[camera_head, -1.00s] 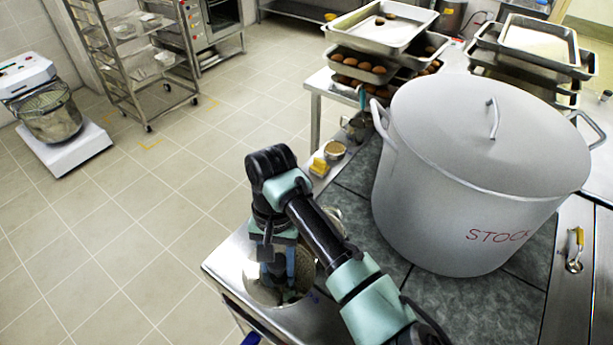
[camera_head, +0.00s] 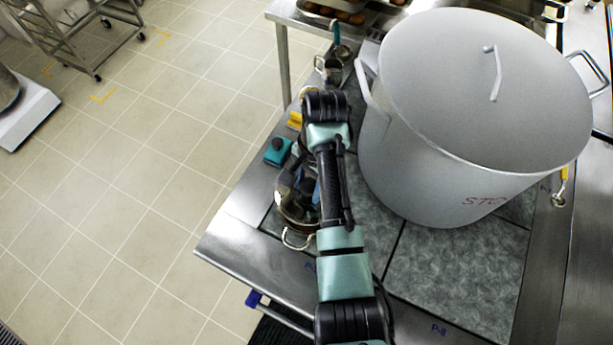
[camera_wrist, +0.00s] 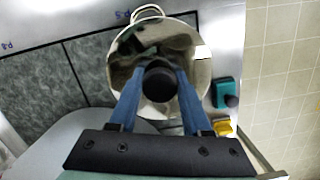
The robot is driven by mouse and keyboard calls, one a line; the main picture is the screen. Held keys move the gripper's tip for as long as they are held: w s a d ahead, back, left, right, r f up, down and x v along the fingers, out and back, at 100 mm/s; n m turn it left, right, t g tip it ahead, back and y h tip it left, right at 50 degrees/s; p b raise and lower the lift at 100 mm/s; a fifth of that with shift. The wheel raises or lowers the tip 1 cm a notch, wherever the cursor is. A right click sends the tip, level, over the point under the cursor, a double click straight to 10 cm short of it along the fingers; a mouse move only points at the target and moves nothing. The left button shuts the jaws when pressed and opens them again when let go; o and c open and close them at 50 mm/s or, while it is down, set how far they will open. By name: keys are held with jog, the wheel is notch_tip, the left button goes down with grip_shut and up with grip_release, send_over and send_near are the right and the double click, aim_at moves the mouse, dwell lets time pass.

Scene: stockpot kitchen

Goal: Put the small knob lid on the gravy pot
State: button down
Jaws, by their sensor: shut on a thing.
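My gripper (camera_wrist: 160,92) is shut on the black knob (camera_wrist: 160,80) of a shiny round lid (camera_wrist: 133,48), its blue fingers on either side. The lid is over the gravy pot, whose loop handle (camera_wrist: 148,14) sticks out beyond the lid's edge in the wrist view. In the head view the gravy pot (camera_head: 300,224) stands on the stove's near-left part, left of the stockpot, with its handle toward the camera. My arm hides much of the lid and pot there. I cannot tell whether the lid rests on the rim or hangs just above it.
The large lidded stockpot (camera_head: 420,170) stands close to the right of my arm. A teal block (camera_head: 278,151) and a yellow block (camera_head: 294,119) lie along the left edge, with a metal jug (camera_head: 330,70) beyond. Open floor (camera_head: 150,200) is left of the counter.

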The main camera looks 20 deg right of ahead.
jog(key=shift+w+f+b, duration=0.2)
jog(key=shift+f+b, duration=0.75)
notch_tip(320, 180, down, 2)
jog(key=b, duration=0.2)
jog(key=shift+f+b, duration=0.15)
jog(key=shift+b, duration=0.15)
jog(key=shift+f+b, duration=0.3)
jog(key=shift+f, duration=0.65)
jog(key=shift+f+p, duration=0.2)
jog(key=shift+p, duration=0.3)
jog(key=shift+f, duration=0.45)
jog(key=shift+c, duration=1.4)
grip_release()
